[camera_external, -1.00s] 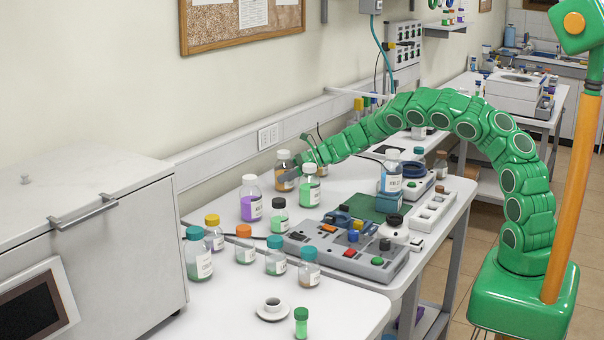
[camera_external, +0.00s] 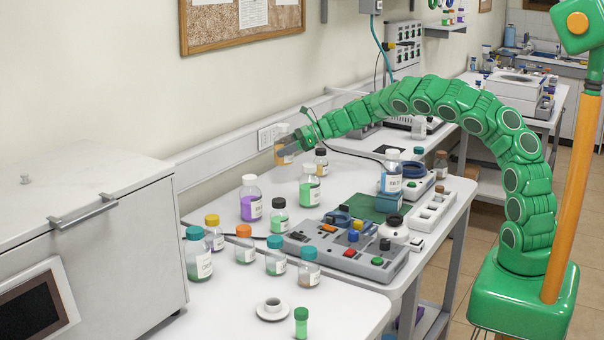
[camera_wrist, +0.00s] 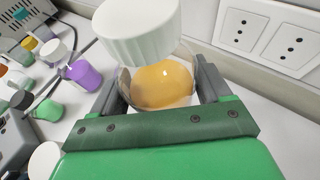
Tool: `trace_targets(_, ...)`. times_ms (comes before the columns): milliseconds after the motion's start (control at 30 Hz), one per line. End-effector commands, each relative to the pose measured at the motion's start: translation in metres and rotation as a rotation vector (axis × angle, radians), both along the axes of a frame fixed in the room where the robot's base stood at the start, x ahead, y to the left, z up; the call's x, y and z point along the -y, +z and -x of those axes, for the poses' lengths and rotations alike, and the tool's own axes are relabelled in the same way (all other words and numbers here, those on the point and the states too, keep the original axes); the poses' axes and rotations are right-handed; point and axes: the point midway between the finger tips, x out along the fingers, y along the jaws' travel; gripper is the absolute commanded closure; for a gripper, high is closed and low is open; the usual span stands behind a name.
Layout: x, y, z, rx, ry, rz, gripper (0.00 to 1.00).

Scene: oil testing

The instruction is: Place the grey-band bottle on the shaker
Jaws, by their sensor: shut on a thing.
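My gripper (camera_external: 290,150) is shut on a bottle of amber liquid (camera_external: 281,158) and holds it above the table by the wall. In the wrist view the held bottle (camera_wrist: 162,80) has a white ribbed cap and sits between the grey fingers. I cannot make out a grey band on it; the fingers hide its sides. The shaker is not clearly identifiable.
A purple bottle (camera_external: 251,205), a green white-capped bottle (camera_external: 309,190) and a dark-capped bottle (camera_external: 321,163) stand near my gripper. A grey control box (camera_external: 345,245) lies in front. Wall sockets (camera_external: 269,134) are close behind. Several smaller bottles stand at front left.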

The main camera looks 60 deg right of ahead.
Motion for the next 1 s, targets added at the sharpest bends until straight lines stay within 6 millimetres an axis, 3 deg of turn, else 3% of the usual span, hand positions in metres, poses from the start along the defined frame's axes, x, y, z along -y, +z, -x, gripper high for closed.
trace_targets(333,0.0,0.018,0.0,0.001,0.0,0.002,0.71)
trace_targets(767,0.0,0.089,0.0,0.004,0.001,0.003,0.71)
trace_targets(1000,-0.035,0.088,0.006,0.0,0.045,0.001,0.71)
